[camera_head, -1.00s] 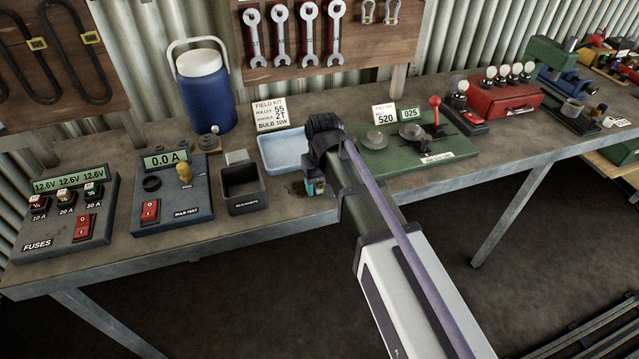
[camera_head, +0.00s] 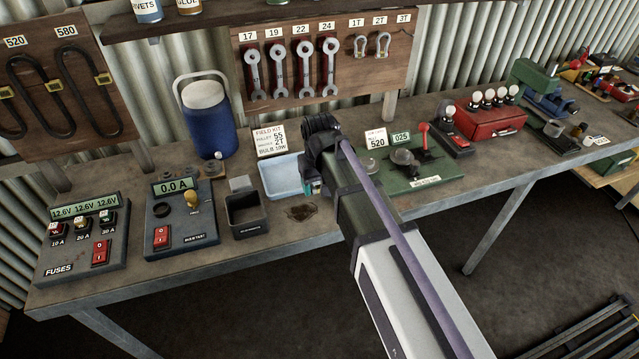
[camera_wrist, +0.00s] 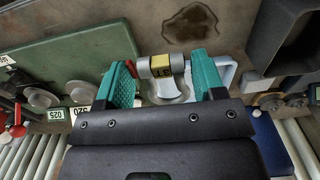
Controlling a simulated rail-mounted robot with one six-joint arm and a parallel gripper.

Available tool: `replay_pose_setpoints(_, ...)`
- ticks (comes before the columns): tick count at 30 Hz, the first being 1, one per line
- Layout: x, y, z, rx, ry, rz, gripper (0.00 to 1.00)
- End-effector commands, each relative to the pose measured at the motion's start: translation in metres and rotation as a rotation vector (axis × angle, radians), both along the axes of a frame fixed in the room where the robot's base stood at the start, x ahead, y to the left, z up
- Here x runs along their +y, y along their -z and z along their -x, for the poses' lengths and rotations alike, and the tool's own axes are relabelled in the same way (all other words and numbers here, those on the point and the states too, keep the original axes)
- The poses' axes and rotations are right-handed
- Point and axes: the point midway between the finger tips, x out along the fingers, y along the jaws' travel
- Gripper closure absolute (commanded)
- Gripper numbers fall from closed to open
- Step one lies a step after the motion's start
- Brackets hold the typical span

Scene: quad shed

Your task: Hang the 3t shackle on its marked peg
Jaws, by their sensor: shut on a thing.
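The 3t shackle (camera_wrist: 168,82) is a silver shackle with a yellow band marked 3T. In the wrist view it sits between the teal fingers of my gripper (camera_wrist: 163,64), which is shut on it. In the head view my gripper (camera_head: 313,187) is over the bench by the blue tray, and my arm hides most of the shackle. The marked peg is under the 3T label (camera_head: 404,18) at the right of the wooden board (camera_head: 353,75). No shackle hangs under that label. Shackles hang under the 1T (camera_head: 359,46) and 2T (camera_head: 383,45) labels.
Wrenches (camera_head: 305,68) hang left of the shackles. A shelf (camera_head: 180,25) runs above the board. The light blue tray (camera_head: 281,178), a dark open bin (camera_head: 246,215), a blue cooler (camera_head: 208,125) and a green-based device (camera_head: 420,172) stand on the bench near my gripper.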

Motion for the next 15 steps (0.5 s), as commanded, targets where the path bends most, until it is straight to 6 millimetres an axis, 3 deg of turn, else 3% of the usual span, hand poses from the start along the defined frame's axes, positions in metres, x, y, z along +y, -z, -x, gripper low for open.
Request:
replay_pose_setpoints(9, 0.0, -0.002, 0.0, 0.0, 0.0, 0.0, 0.65)
replay_pose_setpoints(15, 0.0, -0.032, 0.0, 0.0, 0.0, 0.0, 0.65)
